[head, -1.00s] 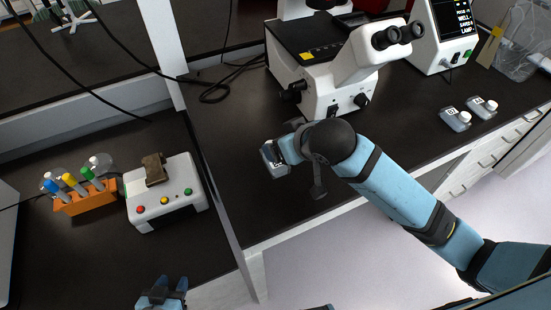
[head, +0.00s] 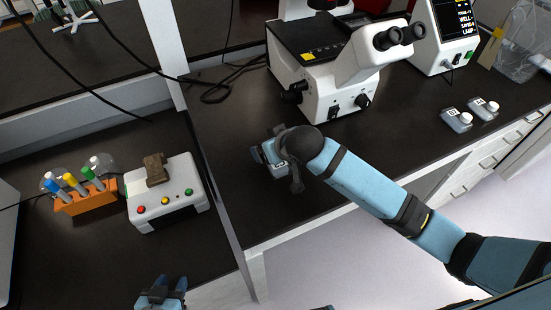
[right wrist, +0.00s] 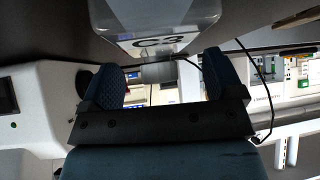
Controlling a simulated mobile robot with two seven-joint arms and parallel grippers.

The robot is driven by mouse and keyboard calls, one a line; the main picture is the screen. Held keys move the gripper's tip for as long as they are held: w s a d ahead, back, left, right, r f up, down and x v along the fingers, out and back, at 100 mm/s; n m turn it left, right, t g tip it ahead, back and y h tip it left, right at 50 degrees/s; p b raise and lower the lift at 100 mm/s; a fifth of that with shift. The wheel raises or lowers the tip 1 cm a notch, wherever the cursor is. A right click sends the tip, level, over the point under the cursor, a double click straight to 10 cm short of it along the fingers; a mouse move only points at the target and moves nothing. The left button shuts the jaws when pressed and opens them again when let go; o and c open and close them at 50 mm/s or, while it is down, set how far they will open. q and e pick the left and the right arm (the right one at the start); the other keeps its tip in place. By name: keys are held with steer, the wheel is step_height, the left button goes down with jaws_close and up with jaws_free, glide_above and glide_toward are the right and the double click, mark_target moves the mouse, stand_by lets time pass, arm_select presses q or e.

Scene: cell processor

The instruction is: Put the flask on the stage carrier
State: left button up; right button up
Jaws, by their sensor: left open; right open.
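The flask (head: 281,171) is a clear, flat bottle on the dark bench in front of the microscope, mostly covered by my right gripper in the head view. In the right wrist view the flask (right wrist: 165,28) shows at the top with a "C3" label, just beyond and between the fingertips. My right gripper (right wrist: 163,80) is open, its fingers at either side of the flask; contact cannot be told. My left gripper (head: 168,287) is open and empty at the bottom left. The white microscope (head: 335,70) stands behind; I cannot make out the stage carrier.
Two more labelled flasks (head: 456,119) (head: 484,108) lie at the right of the bench. A white box with coloured buttons (head: 166,194) and an orange tube rack (head: 86,198) stand on the left bench. Black cables (head: 215,92) lie behind left of the microscope.

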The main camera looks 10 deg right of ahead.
steer(key=c, duration=1)
steer(key=shift+c, duration=0.4)
steer(key=shift+r, duration=0.1)
